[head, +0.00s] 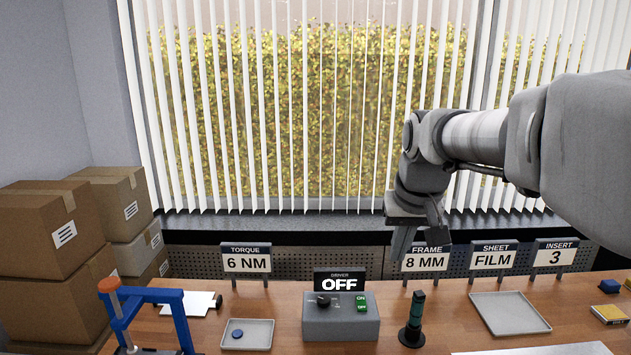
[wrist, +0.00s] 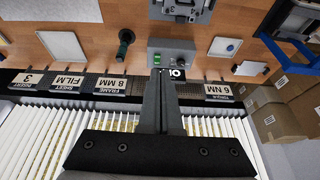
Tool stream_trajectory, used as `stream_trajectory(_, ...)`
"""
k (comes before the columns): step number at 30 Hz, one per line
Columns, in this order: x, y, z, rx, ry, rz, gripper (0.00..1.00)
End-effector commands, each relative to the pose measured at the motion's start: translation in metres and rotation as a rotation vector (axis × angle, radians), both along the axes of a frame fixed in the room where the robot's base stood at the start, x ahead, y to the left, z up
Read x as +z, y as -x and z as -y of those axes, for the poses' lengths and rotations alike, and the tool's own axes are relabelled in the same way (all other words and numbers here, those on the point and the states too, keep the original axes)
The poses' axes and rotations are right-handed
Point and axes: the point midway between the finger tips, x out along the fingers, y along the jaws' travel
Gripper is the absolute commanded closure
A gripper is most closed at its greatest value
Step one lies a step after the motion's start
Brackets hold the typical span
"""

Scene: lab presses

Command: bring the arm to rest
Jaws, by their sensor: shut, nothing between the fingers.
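My gripper (head: 403,250) hangs fingers-down above the back of the bench, in front of the blinds and close to the "8 MM" frame sign (head: 427,258), partly covering it in the head view. Its two fingers lie together in the wrist view (wrist: 166,78), with nothing held. My arm comes in from the right edge of the head view. The gripper is above the bench top and left of the "FILM" sheet sign (head: 493,259). I cannot tell whether it touches the sign.
A driver box (head: 341,318) with an "OFF" display stands mid-bench. Right of it is a dark green upright tool (head: 413,320). There are two trays (head: 262,345) (head: 510,328), a blue press frame (head: 180,320) at left, and stacked cartons (head: 45,225). Air above the bench is mostly free.

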Motion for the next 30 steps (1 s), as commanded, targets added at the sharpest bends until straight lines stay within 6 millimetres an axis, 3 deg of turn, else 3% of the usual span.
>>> stream_trajectory(1,0.002,0.017,0.000,0.001,0.000,0.011,1.00)
stream_trajectory(8,0.000,0.083,-0.001,0.004,0.003,0.048,1.00)
stream_trajectory(18,-0.031,0.172,-0.002,0.008,0.011,0.099,1.00)
stream_trajectory(24,-0.051,0.204,-0.002,0.008,0.015,0.120,1.00)
stream_trajectory(30,-0.058,0.214,-0.002,0.009,0.016,0.125,1.00)
